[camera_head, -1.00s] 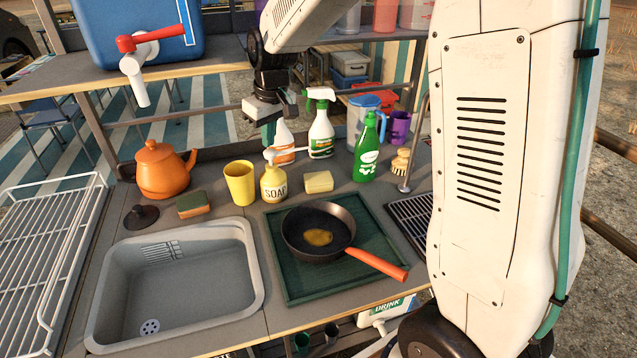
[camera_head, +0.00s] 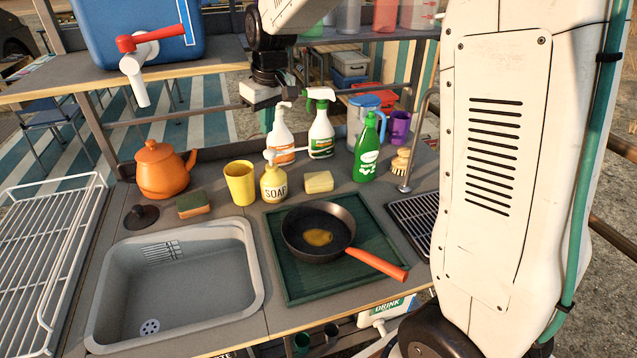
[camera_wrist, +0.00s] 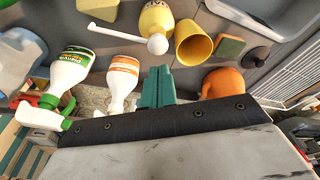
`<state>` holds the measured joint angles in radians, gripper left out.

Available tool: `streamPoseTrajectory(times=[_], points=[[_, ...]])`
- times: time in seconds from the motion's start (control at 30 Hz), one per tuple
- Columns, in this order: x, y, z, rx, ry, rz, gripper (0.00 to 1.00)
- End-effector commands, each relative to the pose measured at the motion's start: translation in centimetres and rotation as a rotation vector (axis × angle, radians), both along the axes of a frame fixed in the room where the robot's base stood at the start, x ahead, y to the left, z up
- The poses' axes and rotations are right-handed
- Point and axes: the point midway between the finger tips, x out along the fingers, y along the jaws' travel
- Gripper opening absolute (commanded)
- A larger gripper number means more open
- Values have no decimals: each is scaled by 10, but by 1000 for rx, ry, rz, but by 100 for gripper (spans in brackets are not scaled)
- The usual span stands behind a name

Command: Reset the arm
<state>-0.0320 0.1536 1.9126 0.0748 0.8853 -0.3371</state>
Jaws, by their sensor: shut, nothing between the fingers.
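The arm is bent, with a large white link of mine filling the right side of the head view.
The counter holds a sink (camera_head: 180,285), yellow cup (camera_head: 240,184), soap bottle (camera_head: 273,184), sponges, green-labelled spray bottle (camera_head: 321,135), green bottle (camera_head: 367,155) and a frying pan (camera_head: 318,232) on a green mat. A shelf with a blue cooler (camera_head: 135,35) stands upper left.

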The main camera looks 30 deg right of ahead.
Motion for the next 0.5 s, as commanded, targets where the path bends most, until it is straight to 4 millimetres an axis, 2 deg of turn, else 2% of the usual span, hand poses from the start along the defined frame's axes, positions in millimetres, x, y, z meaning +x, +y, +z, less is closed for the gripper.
streamPoseTrajectory(times=[0.2, 0.5], points=[[0, 0, 21, 0, -2, 0, 0], [0, 0, 26, 0, 0, 0, 0]])
